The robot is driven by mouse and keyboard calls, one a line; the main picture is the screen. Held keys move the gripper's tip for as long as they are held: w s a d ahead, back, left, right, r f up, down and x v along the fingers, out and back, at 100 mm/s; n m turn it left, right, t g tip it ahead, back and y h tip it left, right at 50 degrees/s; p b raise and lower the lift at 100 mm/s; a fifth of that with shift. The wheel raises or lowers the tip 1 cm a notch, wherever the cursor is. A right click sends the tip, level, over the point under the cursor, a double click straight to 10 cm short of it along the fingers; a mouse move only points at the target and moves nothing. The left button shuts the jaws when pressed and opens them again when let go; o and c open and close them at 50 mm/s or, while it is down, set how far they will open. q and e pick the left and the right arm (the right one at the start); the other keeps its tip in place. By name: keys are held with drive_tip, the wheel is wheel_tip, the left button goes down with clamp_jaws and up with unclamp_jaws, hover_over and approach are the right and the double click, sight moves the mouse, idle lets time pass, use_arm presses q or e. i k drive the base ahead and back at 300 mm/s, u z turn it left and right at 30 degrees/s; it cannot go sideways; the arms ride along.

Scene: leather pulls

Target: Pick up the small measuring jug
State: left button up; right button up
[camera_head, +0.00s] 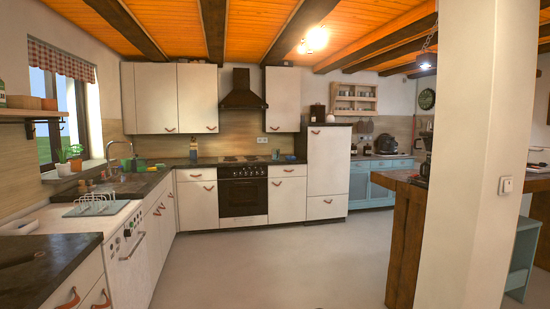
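I cannot make out a small measuring jug anywhere in the head view. Several small items stand on the worktops, too small to tell apart for sure. Neither of my grippers is in view.
A dark L-shaped worktop (140,188) runs along the left and back, with a dish rack (95,204) at left. A black oven (243,195) stands mid-back. A white pillar (475,150) blocks part of the right, beside a wooden island (405,245). The grey floor (260,265) between is clear.

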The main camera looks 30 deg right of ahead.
sight(275, 152)
drive_tip(key=z, duration=0.2)
drive_tip(key=i, duration=1.25)
drive_tip(key=z, duration=0.6)
drive_tip(key=i, duration=2.5)
drive_tip(key=z, duration=0.4)
drive_tip(key=i, duration=2.65)
drive_tip(key=u, duration=0.1)
